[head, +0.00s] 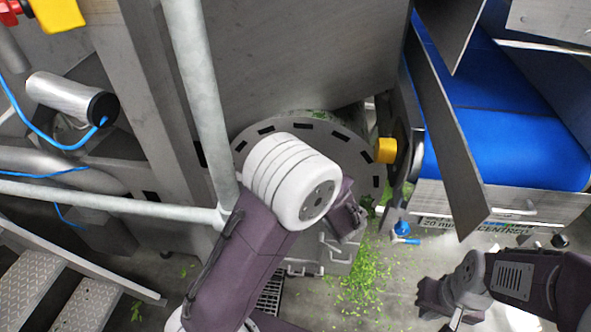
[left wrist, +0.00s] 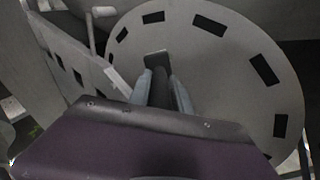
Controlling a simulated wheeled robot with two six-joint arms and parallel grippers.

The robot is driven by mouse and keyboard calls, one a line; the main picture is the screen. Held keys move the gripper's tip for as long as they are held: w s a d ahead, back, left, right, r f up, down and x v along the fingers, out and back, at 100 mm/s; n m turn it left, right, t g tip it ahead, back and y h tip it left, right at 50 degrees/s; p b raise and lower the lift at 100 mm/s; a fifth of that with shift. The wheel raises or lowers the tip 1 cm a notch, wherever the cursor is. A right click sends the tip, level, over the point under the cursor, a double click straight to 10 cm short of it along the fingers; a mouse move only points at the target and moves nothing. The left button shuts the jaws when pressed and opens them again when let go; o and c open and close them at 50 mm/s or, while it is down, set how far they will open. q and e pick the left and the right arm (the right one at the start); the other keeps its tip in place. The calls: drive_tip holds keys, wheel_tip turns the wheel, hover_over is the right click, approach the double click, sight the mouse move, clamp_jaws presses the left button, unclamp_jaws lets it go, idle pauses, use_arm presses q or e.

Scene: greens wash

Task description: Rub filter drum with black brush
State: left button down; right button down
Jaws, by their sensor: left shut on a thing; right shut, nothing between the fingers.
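The filter drum (head: 345,146) is a grey round end plate with dark slots around its rim, low in the machine in the head view. My left arm hides part of it. The drum plate (left wrist: 225,75) fills much of the left wrist view. My left gripper (left wrist: 161,80) is shut on the black brush (left wrist: 157,59), a dark piece between its pale fingers. The brush is in front of the plate; I cannot tell whether it touches. In the head view the brush is hidden. My right gripper (head: 452,322) is shut and empty at the lower right.
A grey railing post (head: 200,90) stands left of my left arm. A blue conveyor belt (head: 510,115) with metal guards is at the right. A yellow block (head: 385,150) sits beside the drum. Green scraps (head: 362,275) litter the floor. Metal steps (head: 85,303) are at the lower left.

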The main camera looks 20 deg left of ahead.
use_arm(q)
drive_tip(key=shift+a, duration=0.65)
drive_tip(key=shift+s+a+b, duration=0.1)
drive_tip(key=shift+a+b, duration=0.25)
drive_tip(key=shift+a, duration=0.25)
drive_tip(key=shift+s+a, duration=0.2)
drive_tip(key=shift+a, duration=0.45)
drive_tip(key=shift+w+d+r, duration=0.1)
drive_tip(key=shift+w+d, duration=0.1)
drive_tip(key=shift+d, duration=0.4)
drive_tip(key=shift+w+d+r, duration=0.1)
drive_tip(key=shift+w+d, duration=0.1)
drive_tip(key=shift+d, duration=0.35)
drive_tip(key=shift+d+f, duration=0.1)
drive_tip(key=shift+d, duration=0.1)
